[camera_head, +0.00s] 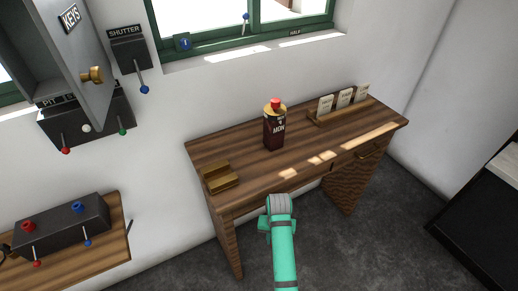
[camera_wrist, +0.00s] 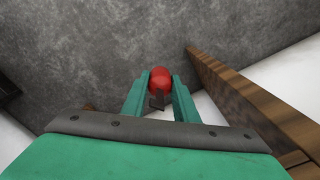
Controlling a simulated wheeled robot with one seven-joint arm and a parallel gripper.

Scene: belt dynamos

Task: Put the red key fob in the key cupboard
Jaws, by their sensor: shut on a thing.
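My gripper is shut on the red key fob (camera_wrist: 160,79), which sits between the two green fingers (camera_wrist: 160,95) in the wrist view. A small dark piece hangs at the fob's near end. In the head view my teal arm reaches to the front edge of the desk; its fingers and the fob are hidden there. The key cupboard (camera_head: 42,45) is on the wall at the upper left. Its grey door (camera_head: 86,60), marked KEYS and with a brass knob (camera_head: 92,75), stands open. Only part of the inside shows.
A wooden desk (camera_head: 240,152) bears a dark red-topped block (camera_head: 273,130), a card rack (camera_head: 339,114) and a small wooden stand (camera_head: 219,179). Lever boxes hang below and beside the cupboard. A shelf (camera_head: 85,258) with a black lever box (camera_head: 65,230) is at lower left.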

